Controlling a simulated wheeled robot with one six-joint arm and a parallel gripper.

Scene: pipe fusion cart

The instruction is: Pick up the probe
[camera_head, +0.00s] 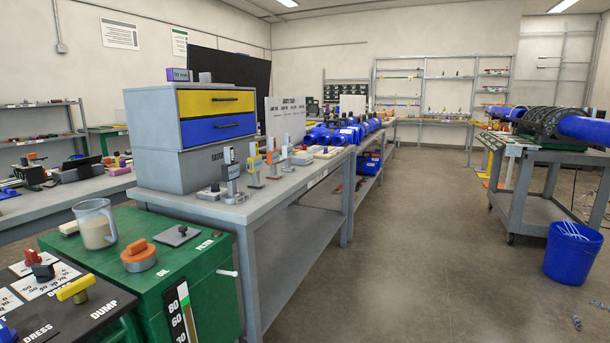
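I cannot make out for certain which thing is the probe. Several small upright devices stand in a row along the right edge of the grey workbench (290,222). They include a grey one (231,176) on a flat base in front, an orange-topped one (254,164) behind it, and a yellow-and-orange one (272,158). My gripper is not in view.
A jug (95,223) stands on the green cabinet, beside a black control panel (75,310) with knobs. A grey drawer unit (150,130) rises behind the devices. The floor (410,255) is open up to a blue bucket (572,252) and a cart (535,172) at right.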

